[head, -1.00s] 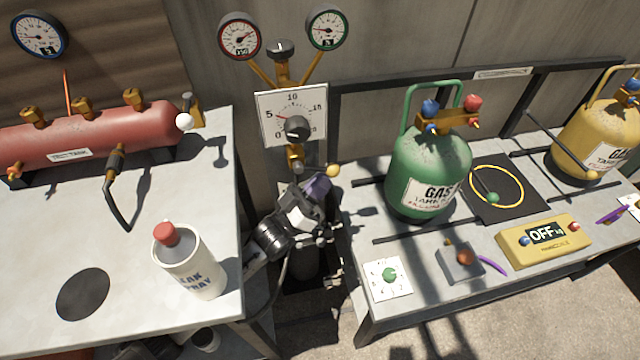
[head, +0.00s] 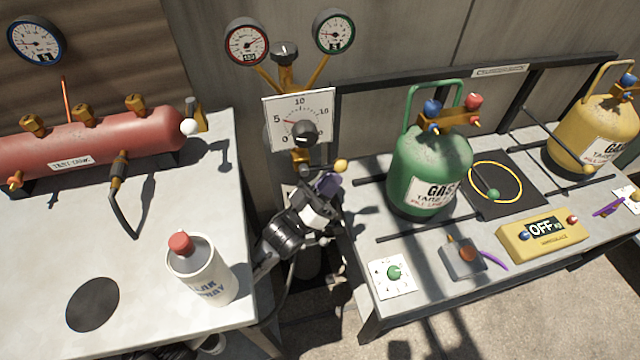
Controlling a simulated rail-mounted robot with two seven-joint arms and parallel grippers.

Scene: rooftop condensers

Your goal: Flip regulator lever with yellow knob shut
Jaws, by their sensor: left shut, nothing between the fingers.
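The regulator stands behind the gap between the tables, with a white dial plate (head: 298,119) and a brass body below it. Its lever ends in a yellow knob (head: 340,165), which sticks out to the right, just below the plate's lower right corner. My left gripper (head: 328,184) is shut and empty, right below and slightly left of the yellow knob. Its tips are at or very near the lever; I cannot tell whether they touch. The gripper's wrist hides the regulator's lower part.
A leak spray bottle (head: 201,270) stands on the left table, in front of a red test tank (head: 90,143). A green gas tank (head: 430,165) stands on the right rack, to the right of the knob. Two gauges (head: 246,41) sit above the regulator.

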